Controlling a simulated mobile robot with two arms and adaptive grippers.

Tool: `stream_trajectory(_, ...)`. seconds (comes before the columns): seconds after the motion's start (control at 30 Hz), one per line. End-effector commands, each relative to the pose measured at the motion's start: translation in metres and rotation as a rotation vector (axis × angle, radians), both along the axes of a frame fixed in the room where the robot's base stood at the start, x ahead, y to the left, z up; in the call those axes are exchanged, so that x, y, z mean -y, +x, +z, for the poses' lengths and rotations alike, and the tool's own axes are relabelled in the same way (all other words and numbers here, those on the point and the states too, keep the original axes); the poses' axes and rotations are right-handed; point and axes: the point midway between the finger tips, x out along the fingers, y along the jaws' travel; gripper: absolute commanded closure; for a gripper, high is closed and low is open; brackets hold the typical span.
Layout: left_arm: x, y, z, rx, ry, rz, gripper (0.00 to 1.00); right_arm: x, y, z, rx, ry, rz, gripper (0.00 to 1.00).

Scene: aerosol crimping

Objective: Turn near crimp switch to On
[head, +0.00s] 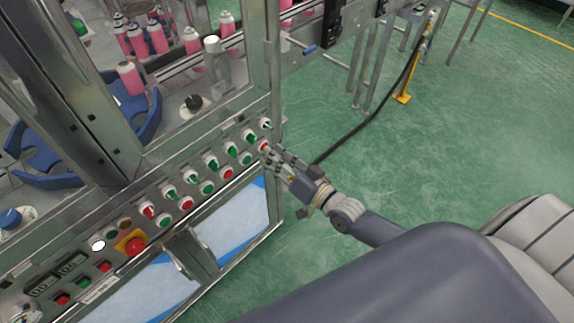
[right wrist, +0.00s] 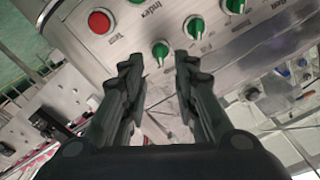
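The steel control panel (head: 120,222) of the machine carries rows of green switches and red buttons. My right gripper (head: 274,158) is at the panel's right end, by the endmost red button (head: 264,146). In the right wrist view, my right gripper (right wrist: 160,75) is open and empty, and a green switch (right wrist: 160,52) shows beyond the gap between its fingertips. I cannot tell if they touch it. The same endmost green switch appears in the head view (head: 267,124). Labels are too small or inverted to identify the crimp switch surely. My left gripper is not in view.
More green switches (right wrist: 195,27) and a red button (right wrist: 100,21) lie close to the fingers. A red emergency button (head: 135,245) on yellow is farther left. Pink cans (head: 131,78) stand behind the machine's frame. Green floor (head: 450,150) to the right is mostly open.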

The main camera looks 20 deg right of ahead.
Motion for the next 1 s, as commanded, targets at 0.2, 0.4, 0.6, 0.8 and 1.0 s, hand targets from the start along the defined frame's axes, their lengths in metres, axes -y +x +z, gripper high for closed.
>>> stream_trajectory(0.2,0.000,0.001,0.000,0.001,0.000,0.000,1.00,0.011,-0.029,-0.001,-0.001,-0.003,0.000,0.72)
stream_trajectory(0.4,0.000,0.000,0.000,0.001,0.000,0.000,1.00,0.015,-0.040,0.000,0.000,-0.001,-0.001,0.72)
stream_trajectory(0.6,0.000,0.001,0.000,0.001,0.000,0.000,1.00,0.015,-0.041,0.000,0.000,0.000,0.000,0.72)
stream_trajectory(0.8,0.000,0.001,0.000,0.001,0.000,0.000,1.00,0.015,-0.040,0.000,0.000,0.000,-0.001,0.72)
stream_trajectory(1.0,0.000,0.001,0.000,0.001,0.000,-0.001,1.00,0.016,-0.040,-0.004,-0.006,-0.006,-0.003,0.72)
